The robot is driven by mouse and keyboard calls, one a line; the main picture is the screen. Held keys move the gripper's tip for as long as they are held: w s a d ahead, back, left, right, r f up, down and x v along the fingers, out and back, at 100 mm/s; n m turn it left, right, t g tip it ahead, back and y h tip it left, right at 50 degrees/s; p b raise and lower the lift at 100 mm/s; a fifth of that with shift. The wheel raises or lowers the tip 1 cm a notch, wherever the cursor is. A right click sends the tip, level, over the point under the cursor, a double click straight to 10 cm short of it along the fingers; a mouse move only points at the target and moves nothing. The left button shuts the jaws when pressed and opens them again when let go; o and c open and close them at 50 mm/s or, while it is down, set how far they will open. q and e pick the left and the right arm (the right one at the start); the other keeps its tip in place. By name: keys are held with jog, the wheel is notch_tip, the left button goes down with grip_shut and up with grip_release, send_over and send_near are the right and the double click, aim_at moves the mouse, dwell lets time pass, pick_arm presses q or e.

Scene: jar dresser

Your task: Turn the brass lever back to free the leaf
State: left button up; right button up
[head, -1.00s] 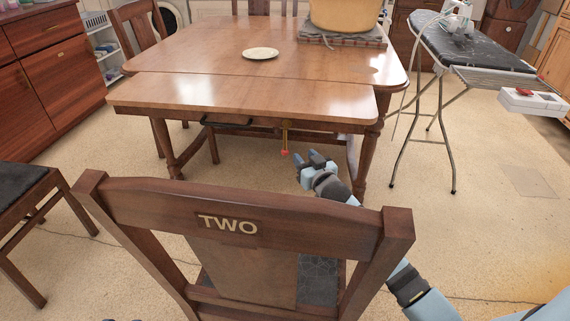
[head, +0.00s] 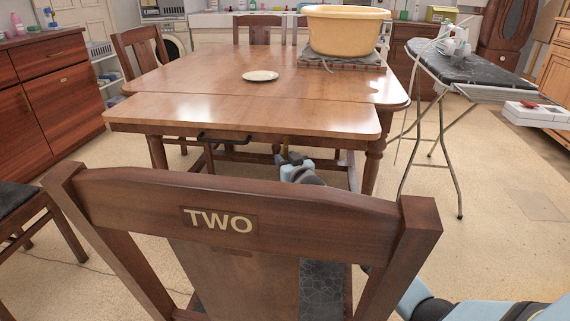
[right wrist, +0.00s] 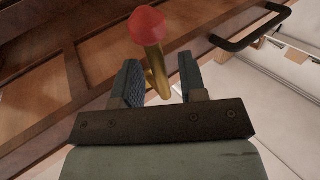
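The wooden table's front leaf (head: 240,115) is level with the tabletop, with a seam between them. The brass lever (head: 286,144) hangs under the leaf's front edge. In the right wrist view its brass shaft (right wrist: 156,72) ends in a red knob (right wrist: 147,25). My left gripper is out of view.
A wooden chair marked TWO (head: 150,200) stands close in front. A black handle (head: 224,138) is under the leaf, left of the lever. A plate (head: 260,76) and a yellow tub (head: 346,30) are on the table. An ironing board (head: 465,70) stands at right.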

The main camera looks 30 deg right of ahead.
jog(key=shift+w, duration=0.5)
